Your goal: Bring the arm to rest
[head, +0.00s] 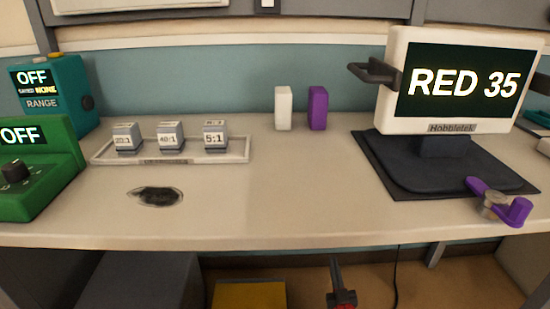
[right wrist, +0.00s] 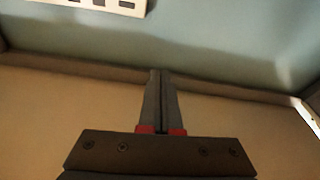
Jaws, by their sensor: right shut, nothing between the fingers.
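My right gripper (head: 338,272) shows at the bottom of the head view, below the front edge of the workbench (head: 300,215). Its dark fingers point up in the picture. In the right wrist view the fingers (right wrist: 160,80) are together, with nothing between them, in front of a pale blue wall and a brown surface. My left gripper is in neither view.
The bench holds a monitor (head: 465,85) reading "RED 35", a purple crank (head: 492,203), white (head: 283,108) and purple (head: 318,108) blocks, a tray (head: 240,158) with three cubes, and teal (head: 75,90) and green (head: 55,170) boxes. Its front middle is clear.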

